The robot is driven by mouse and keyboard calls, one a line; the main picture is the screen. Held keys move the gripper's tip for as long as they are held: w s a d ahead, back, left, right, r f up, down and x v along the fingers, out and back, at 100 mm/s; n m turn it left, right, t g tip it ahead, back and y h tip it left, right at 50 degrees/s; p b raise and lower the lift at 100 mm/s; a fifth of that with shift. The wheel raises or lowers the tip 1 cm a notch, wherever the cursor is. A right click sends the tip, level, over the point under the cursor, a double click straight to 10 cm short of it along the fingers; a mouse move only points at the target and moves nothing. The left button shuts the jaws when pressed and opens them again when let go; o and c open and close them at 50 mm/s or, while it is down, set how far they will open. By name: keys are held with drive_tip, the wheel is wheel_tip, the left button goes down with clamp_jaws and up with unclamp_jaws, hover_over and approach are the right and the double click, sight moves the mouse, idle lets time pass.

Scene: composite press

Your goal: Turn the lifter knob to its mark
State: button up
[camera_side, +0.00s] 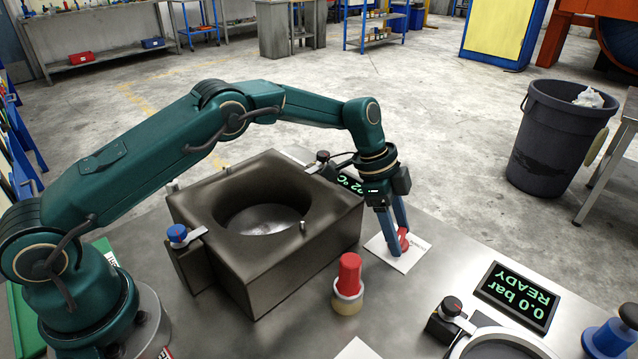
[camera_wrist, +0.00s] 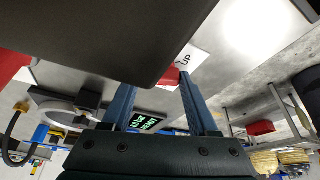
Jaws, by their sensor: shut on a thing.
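The red lifter knob (camera_side: 403,239) is on a white card (camera_side: 388,257) lying on the metal table, right of the dark press block. My gripper (camera_side: 401,250) reaches down beside the block, with its blue fingers shut on the red knob. In the wrist view the red knob (camera_wrist: 170,79) shows between my fingertips (camera_wrist: 158,90), partly hidden by the dark block edge. The card (camera_wrist: 190,62) carries the letters "UP" there. I cannot make out a mark line or which way the knob points.
The press block (camera_side: 310,250) with its round cavity stands close left of my gripper. A red-capped container (camera_side: 349,283) stands in front. A display (camera_side: 518,297) reads "0.0 bar READY"; a black dial (camera_side: 452,308) sits near it. A temperature display (camera_side: 352,184) is partly hidden behind my gripper.

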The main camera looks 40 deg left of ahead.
drive_tip(key=shift+m, duration=0.6)
drive_tip(key=shift+m+g, duration=0.4)
drive_tip(key=o, duration=1.4)
drive_tip(key=shift+v, duration=2.6)
drive_tip(key=shift+c, duration=0.4)
